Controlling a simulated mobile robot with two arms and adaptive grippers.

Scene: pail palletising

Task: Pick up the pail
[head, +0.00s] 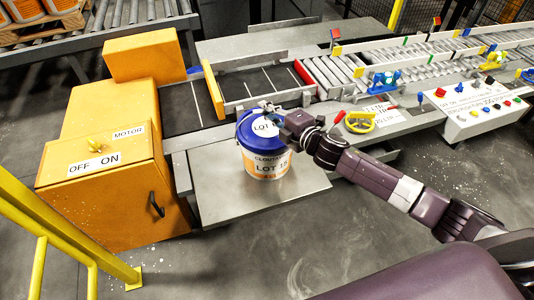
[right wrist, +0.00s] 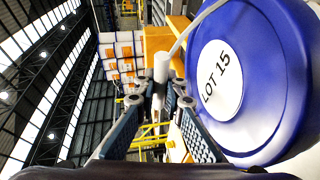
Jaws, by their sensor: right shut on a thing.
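The pail (head: 266,163) has a white body with an orange band, a blue lid and a "LOT 15" label. It is upright at the steel table (head: 228,196) in front of the conveyor; I cannot tell whether it touches the table. My right gripper (head: 272,110) is at the top of the pail, by the lid's rim. In the right wrist view my right gripper (right wrist: 160,98) is shut on the white grip (right wrist: 161,70) of the pail's handle, with the blue lid (right wrist: 275,75) to its right. My left gripper is not in view.
An orange motor cabinet (head: 100,185) stands left of the table, with a yellow railing (head: 60,235) at the lower left. Behind is a belt (head: 190,112) leading to a roller conveyor (head: 345,70). A control box (head: 475,110) is at the right. Pails stand on a pallet (head: 60,25) at the upper left.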

